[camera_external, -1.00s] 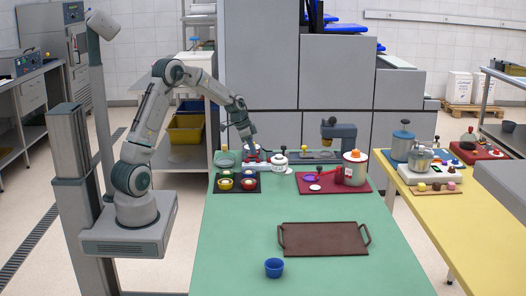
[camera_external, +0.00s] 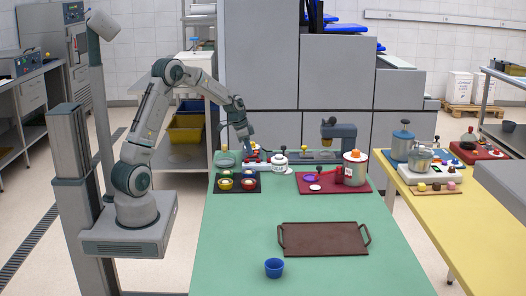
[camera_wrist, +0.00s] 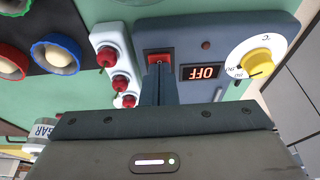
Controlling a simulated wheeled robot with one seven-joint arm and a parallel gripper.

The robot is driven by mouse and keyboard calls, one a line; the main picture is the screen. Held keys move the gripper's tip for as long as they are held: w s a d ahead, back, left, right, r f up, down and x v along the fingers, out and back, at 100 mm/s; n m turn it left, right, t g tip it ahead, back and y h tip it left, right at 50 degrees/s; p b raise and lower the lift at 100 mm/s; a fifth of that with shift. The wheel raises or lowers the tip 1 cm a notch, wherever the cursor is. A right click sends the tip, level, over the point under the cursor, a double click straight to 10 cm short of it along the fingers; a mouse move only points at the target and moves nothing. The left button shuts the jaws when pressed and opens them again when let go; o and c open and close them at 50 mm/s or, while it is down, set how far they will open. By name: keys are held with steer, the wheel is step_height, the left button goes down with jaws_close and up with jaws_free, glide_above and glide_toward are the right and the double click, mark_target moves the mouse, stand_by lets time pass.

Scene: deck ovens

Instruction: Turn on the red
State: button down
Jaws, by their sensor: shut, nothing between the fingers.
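A red switch (camera_wrist: 158,57) sits on a blue-grey control panel (camera_wrist: 204,42) in the wrist view. Beside it on the panel, a small display (camera_wrist: 201,72) shows red letters that read OFF, upside down in this view. My gripper (camera_wrist: 160,70) is shut and empty, with its fingertips right at the switch and covering part of it. I cannot tell whether they press on it. In the external view my gripper (camera_external: 248,146) points down at the back left of the green table (camera_external: 235,225), and the switch is too small to make out.
Coloured cups stand on a black tray (camera_external: 237,190). A brown tray (camera_external: 323,238) and a blue cup (camera_external: 274,267) are at the table's front. The middle is clear.

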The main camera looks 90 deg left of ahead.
steer(key=p+v, duration=0.1)
steer(key=v, duration=1.3)
steer(key=shift+s, duration=0.4)
steer(key=shift+f, duration=0.1)
steer(key=shift+w+d+t, duration=0.15)
steer(key=shift+w+t, duration=0.15)
steer(key=shift+w, duration=0.45)
steer(key=p+x, duration=0.1)
steer(key=x, duration=1.2)
steer(key=shift+w+f, duration=0.15)
steer(key=shift+f, duration=0.25)
